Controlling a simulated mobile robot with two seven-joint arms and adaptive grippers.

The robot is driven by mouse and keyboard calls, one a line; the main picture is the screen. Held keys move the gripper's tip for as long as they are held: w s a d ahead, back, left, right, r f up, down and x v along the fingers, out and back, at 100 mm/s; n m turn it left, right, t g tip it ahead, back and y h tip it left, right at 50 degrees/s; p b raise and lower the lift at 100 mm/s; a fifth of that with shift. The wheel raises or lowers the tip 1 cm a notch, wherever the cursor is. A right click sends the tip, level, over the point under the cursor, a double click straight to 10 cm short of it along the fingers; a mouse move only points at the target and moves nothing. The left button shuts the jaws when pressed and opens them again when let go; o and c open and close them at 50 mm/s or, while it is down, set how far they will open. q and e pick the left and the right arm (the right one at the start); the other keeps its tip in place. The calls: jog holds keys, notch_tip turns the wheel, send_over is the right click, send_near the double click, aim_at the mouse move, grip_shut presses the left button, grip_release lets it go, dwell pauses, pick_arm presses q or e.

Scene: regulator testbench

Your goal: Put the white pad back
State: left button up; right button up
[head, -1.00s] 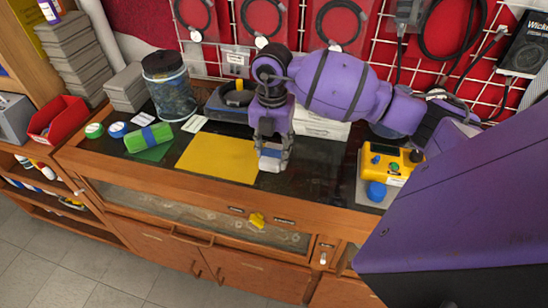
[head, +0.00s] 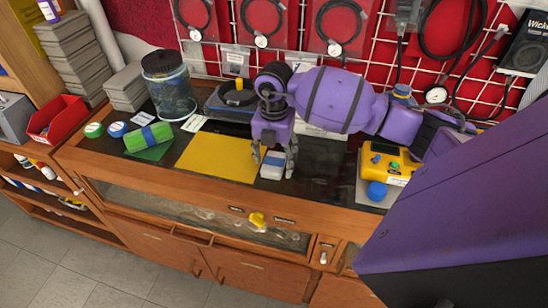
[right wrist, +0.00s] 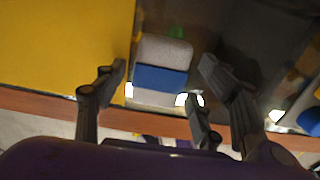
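The white pad (head: 273,167), a small block with a blue band around its middle, lies on the black bench top just right of the yellow mat (head: 215,158). In the right wrist view the pad (right wrist: 163,55) lies flat on the dark surface beside the yellow mat (right wrist: 60,45). My right gripper (head: 274,163) is low over the pad and open, with a finger on each side. In the right wrist view both fingers of the right gripper (right wrist: 163,68) stand apart from the pad, with gaps showing. My left gripper is not in view.
A yellow device (head: 388,163) with a blue knob stands at right. A clear jar (head: 168,85) and a dark case (head: 230,108) stand behind. Bare bench lies right of the pad.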

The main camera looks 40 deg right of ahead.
aim_at(274, 162)
jog(key=shift+r, duration=0.3)
notch_tip(274, 162, up, 12)
dwell(0.3)
jog(key=shift+f, duration=0.15)
dwell(0.4)
